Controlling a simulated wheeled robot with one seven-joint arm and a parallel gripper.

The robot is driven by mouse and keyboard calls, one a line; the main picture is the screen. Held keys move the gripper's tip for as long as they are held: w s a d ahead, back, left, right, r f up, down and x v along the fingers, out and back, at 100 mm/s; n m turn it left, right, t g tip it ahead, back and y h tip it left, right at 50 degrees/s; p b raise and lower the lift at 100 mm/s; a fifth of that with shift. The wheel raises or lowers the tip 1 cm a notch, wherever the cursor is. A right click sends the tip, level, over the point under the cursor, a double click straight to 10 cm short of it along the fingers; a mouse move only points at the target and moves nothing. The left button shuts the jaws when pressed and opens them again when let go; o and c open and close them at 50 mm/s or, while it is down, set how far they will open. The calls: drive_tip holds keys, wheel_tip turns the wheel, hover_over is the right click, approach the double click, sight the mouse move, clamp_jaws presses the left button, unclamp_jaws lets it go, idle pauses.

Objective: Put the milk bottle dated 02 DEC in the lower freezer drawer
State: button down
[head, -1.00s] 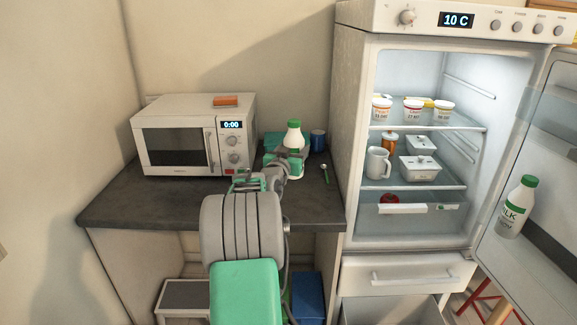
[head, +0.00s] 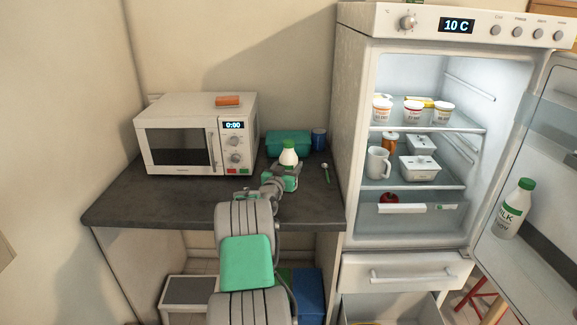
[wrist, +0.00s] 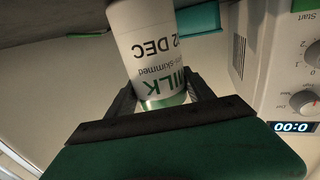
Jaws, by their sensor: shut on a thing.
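In the wrist view my gripper (wrist: 160,92) is shut on the bottle (wrist: 150,45), whose label reads upside down "MILK", "skimmed" and "2 DEC"; the first digit is cut off. Whether its base touches the counter is hidden. A second milk bottle (head: 515,208) stands in the fridge door; its date is too small to read. Under the fridge, an upper freezer drawer (head: 408,273) appears shut; the lower freezer drawer (head: 429,309) appears pulled out, partly cut off.
A microwave (head: 180,148) with an orange block on top stands left on the counter (head: 135,203). A teal box (head: 287,142), blue cup (head: 319,139) and green spoon (head: 326,176) are near the bottle. The fridge door (head: 540,165) hangs open at right.

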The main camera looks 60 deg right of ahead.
drive_tip(key=c, duration=0.8)
unclamp_jaws()
drive_tip(key=shift+f, duration=0.15)
drive_tip(key=shift+c, duration=0.2)
drive_tip(key=o, duration=0.5)
drive_tip(key=shift+c, duration=0.2)
